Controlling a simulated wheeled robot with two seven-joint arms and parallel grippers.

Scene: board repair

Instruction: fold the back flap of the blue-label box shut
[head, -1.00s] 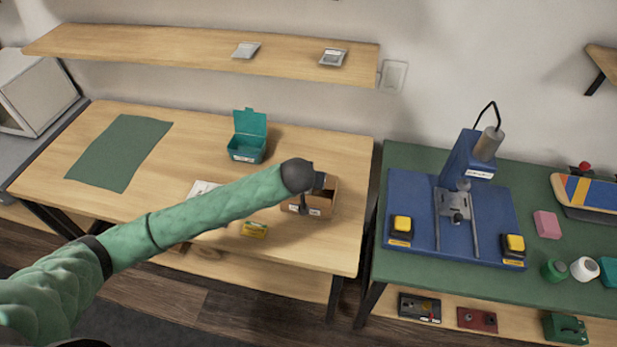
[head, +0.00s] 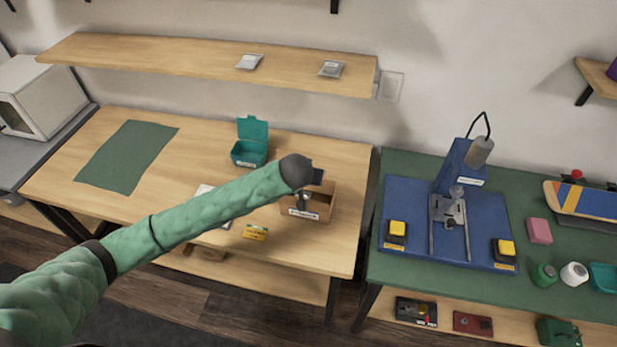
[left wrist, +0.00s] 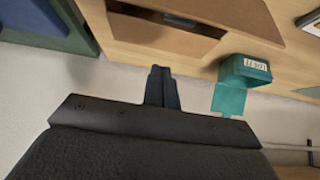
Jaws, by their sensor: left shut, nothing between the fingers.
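A brown cardboard box (head: 322,203) stands near the right end of the wooden table. Its front carries a small label that looks white with dark print; I see no clear blue on it. My left gripper (head: 303,197) is over the box's opening, shut and empty. The wrist and arm hide the box's back left part, so I cannot tell how the back flap lies. In the left wrist view, the shut fingers (left wrist: 161,85) appear below the brown box (left wrist: 160,37), with a gap between them in the picture. My right gripper is not in view.
An open teal box (head: 250,152) stands behind and left. A yellow packet (head: 255,232) and a white item (head: 204,190) lie near my left arm. A shelf (head: 200,65) hangs above the table. The green bench (head: 385,270) is at right, with a blue press base.

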